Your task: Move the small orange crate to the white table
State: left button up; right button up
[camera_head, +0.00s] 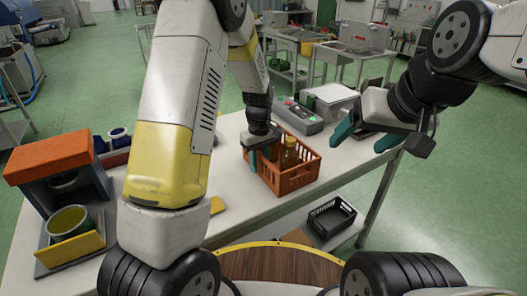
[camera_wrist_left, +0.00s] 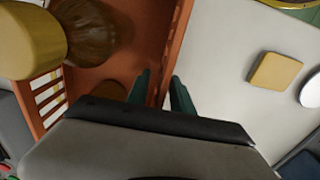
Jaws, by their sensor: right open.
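The small orange crate (camera_head: 290,182) stands on the near light-topped table (camera_head: 240,220), with amber bottles (camera_head: 290,153) inside. My left gripper (camera_head: 262,160) is at the crate's left wall. In the left wrist view its green fingers (camera_wrist_left: 160,92) sit on either side of the orange wall (camera_wrist_left: 162,65), closed to a narrow gap with the wall between them; exact contact is hard to see. My right gripper (camera_head: 367,134) is open and empty, above the table's right end. Pale-topped tables (camera_head: 352,54) stand farther back; I cannot tell which is the white table.
An orange-and-grey box machine (camera_head: 55,160) and a yellow-green cup (camera_head: 68,222) stand at the left. A grey device (camera_head: 298,115) and a scale-like box (camera_head: 330,98) are behind the crate. A black crate (camera_head: 332,217) is on the lower shelf. Green floor is open at right.

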pick_arm(q)
notch_tip(320, 180, up, 11)
jog(key=shift+r, duration=0.8)
jog(key=s+a+r+m+t, duration=0.2)
jog(key=s+r, duration=0.2)
jog(key=s, duration=0.3)
jog(key=s+a+r+m+t+h, duration=0.1)
jog(key=s+a+r+m+t, duration=0.1)
jog(key=s, duration=0.6)
jog(key=s+a+r+m+t+h, duration=0.1)
jog(key=s+a+r+m+t, duration=0.1)
jog(key=s+r, duration=0.5)
jog(key=shift+s+a+m, duration=0.4)
jog(key=shift+s+m, duration=0.15)
jog(key=shift+m, duration=0.35)
